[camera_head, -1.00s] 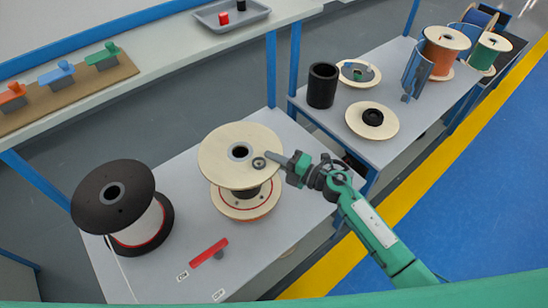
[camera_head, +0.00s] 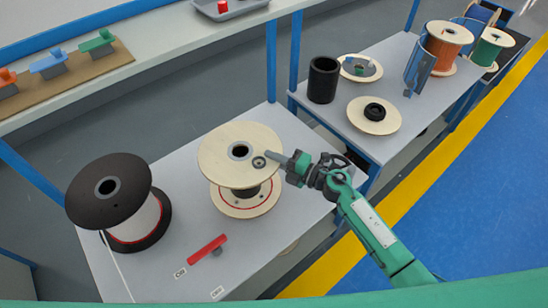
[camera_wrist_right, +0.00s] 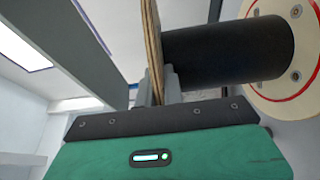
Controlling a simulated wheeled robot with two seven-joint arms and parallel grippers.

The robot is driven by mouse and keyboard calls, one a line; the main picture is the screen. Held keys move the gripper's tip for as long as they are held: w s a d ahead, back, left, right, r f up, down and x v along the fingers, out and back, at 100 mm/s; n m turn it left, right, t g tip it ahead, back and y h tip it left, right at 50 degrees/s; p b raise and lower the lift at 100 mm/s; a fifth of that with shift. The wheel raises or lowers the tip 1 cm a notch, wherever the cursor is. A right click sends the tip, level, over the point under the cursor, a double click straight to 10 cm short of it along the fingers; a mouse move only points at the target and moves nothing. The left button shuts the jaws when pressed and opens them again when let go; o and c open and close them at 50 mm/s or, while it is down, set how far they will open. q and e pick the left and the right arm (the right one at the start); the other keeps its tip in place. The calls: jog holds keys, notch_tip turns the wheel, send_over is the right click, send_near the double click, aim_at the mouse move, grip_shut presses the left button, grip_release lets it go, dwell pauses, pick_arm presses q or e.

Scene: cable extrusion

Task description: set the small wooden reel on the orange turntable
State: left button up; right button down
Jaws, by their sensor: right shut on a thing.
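The small wooden reel (camera_head: 222,146) has pale round flanges and a dark core, and stands near the middle of the front table in the head view. Its lower flange (camera_head: 232,208) carries a red ring. My right gripper (camera_head: 279,157) is shut on the right rim of the upper flange. In the wrist view the flange (camera_wrist_right: 152,45) sits edge-on between the fingers, with the black core (camera_wrist_right: 225,52) and the red-ringed flange to the right. The orange turntable is not clearly seen; the reel may hide it, and I cannot tell whether they touch. My left gripper is out of view.
A black-flanged reel with white winding (camera_head: 108,190) stands left on the same table (camera_head: 165,268). A red-handled object (camera_head: 207,249) lies in front. The second table holds a black cylinder (camera_head: 323,80), a pale flanged disc (camera_head: 363,120) and several cable reels.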

jog(key=shift+r, duration=0.1)
dwell(0.8)
jog(key=shift+f, duration=0.65)
jog(key=c, duration=1.8)
grip_release()
jog(key=shift+s+d+f, duration=0.1)
jog(key=v, duration=1.1)
